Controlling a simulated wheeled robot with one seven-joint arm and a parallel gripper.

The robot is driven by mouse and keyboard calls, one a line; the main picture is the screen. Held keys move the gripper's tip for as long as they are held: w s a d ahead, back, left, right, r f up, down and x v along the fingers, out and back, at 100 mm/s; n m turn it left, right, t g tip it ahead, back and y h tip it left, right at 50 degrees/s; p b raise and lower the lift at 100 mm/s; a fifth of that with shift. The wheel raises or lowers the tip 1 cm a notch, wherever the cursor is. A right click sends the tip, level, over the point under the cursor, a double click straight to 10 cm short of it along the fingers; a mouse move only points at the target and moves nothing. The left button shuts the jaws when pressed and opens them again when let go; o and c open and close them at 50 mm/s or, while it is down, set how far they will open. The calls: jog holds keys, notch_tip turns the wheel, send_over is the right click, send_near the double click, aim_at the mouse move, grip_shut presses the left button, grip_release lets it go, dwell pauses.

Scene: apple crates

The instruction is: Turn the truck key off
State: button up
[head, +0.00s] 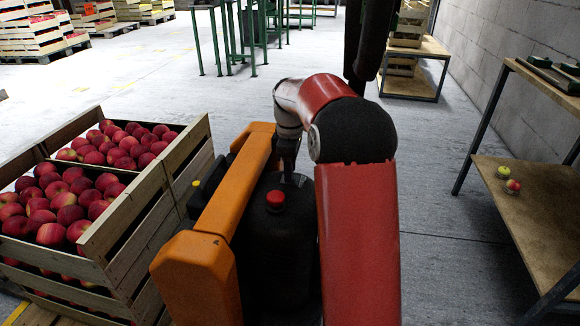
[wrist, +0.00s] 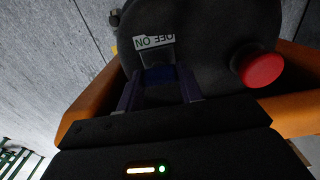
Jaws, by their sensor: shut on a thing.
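The truck (head: 212,235) has an orange frame around a black housing (head: 275,255) with a red button (head: 275,199) on top. In the wrist view the button (wrist: 261,69) is right of my gripper. An upside-down OFF ON label (wrist: 153,41) sits on the housing just beyond the fingertips. My gripper (wrist: 160,80) is shut on the dark blue key (wrist: 158,74), with one finger on each side. In the head view my gripper (head: 289,170) points down behind the red button, and the key is hidden there. I cannot tell which way the key is turned.
Wooden crates of red apples (head: 150,232) stand close on the left of the truck. A table (head: 535,205) with two fruits on its lower shelf stands at the right. Green metal frames (head: 220,45) are at the back. The floor between is clear.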

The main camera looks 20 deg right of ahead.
jog(key=o, duration=1)
jog(key=shift+f, duration=0.1)
